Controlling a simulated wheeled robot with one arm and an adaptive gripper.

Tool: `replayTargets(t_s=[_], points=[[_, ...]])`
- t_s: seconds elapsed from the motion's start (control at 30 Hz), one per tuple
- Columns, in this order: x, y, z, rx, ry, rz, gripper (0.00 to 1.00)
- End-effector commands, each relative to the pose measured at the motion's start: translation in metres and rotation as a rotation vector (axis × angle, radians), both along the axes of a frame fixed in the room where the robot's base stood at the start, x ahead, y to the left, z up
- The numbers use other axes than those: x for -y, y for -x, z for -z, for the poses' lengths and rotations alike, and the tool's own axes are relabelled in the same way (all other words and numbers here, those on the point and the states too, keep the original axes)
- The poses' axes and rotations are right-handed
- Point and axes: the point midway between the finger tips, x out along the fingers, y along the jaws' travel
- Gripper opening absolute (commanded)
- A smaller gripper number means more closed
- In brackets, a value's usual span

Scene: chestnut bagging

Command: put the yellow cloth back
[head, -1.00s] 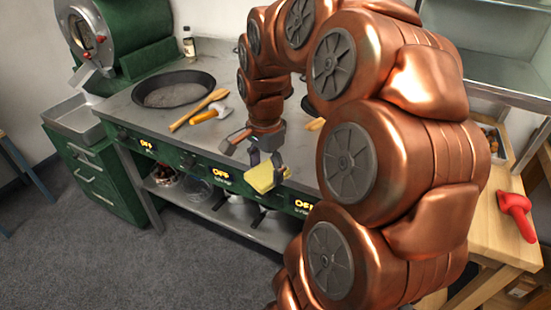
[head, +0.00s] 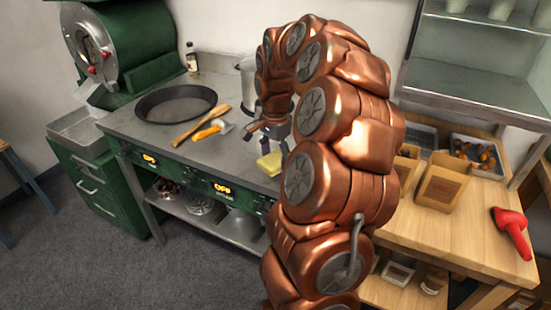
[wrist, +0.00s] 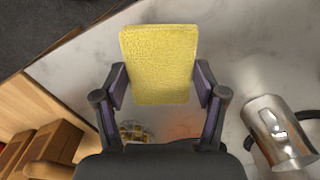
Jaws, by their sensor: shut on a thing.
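The yellow cloth (head: 269,164) is a small, flat, rough-textured rectangle. In the head view it is at the front right of the steel worktop, near its edge. In the wrist view the cloth (wrist: 158,62) fills the space between the two fingers. My gripper (wrist: 158,88) is shut on the cloth, one finger on each side. In the head view my gripper (head: 276,145) is partly hidden by my own copper arm. I cannot tell whether the cloth touches the worktop.
On the worktop (head: 150,135) are a dark pan (head: 176,103), a wooden utensil (head: 203,124), an orange-handled scraper (head: 208,131) and a metal pot (head: 247,80).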

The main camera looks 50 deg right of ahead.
Motion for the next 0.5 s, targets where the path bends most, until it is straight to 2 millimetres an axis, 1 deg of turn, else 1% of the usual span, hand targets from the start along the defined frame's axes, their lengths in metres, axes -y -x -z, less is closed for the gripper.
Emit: replayTargets(t_s=[0.1, 0.2, 0.37, 0.5], points=[[0.01, -0.009, 0.0, 0.002, -0.001, -0.002, 0.43], [0.017, -0.013, 0.001, 0.003, 0.001, -0.001, 0.43], [0.019, -0.015, 0.004, 0.001, 0.0, -0.001, 0.43], [0.018, -0.015, 0.017, -0.001, -0.001, -0.003, 0.43]])
